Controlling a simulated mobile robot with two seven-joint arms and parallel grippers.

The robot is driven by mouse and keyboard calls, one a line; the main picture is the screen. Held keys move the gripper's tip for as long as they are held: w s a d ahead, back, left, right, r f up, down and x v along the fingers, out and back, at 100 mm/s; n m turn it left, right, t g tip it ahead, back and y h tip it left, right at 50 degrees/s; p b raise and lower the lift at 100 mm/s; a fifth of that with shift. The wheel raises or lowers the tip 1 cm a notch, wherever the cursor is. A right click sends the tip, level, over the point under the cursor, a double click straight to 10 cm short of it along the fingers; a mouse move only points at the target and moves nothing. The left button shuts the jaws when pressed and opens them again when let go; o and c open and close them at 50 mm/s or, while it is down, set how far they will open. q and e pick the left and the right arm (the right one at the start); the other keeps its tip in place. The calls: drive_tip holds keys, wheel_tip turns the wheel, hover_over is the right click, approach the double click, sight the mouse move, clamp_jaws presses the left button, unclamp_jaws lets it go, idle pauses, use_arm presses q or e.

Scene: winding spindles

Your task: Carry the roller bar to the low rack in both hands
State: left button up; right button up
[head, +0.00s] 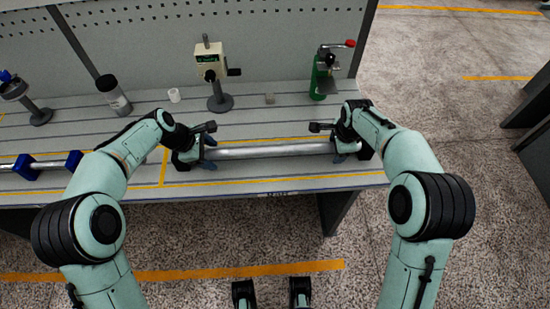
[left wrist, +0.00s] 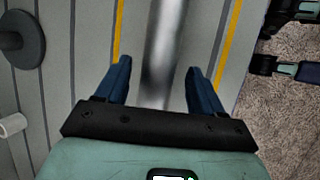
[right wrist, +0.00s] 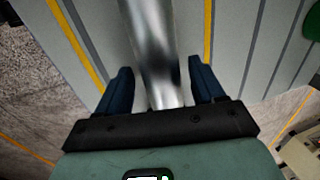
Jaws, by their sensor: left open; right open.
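The roller bar (head: 270,150) is a long silver cylinder lying lengthwise along the grey workbench (head: 290,183) near its front edge. My left gripper (head: 208,163) is at the bar's left end. In the left wrist view, its blue fingers (left wrist: 158,72) stand apart on either side of the bar (left wrist: 162,45), with gaps. My right gripper (head: 340,155) is at the right end. In the right wrist view, its fingers (right wrist: 161,72) are also apart on either side of the bar (right wrist: 150,35). The hands hide the bar's ends in the head view. I cannot identify the low rack.
A cream winding device (head: 211,62) on a stand and a green press (head: 322,80) stand behind the bar. A black-capped bottle (head: 113,95) and a white cup (head: 174,95) are left. Another bar with blue blocks (head: 27,168) lies far left.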

drive_tip(key=shift+r, duration=0.15)
use_arm(q)
drive_tip(key=v, duration=1)
drive_tip(key=shift+r, duration=0.35)
use_arm(e)
drive_tip(key=v, duration=1.1)
drive_tip(key=shift+r, duration=0.4)
use_arm(q)
drive_tip(key=shift+s+a, duration=0.1)
drive_tip(key=shift+s, duration=0.05)
use_arm(e)
drive_tip(key=shift+s, duration=0.15)
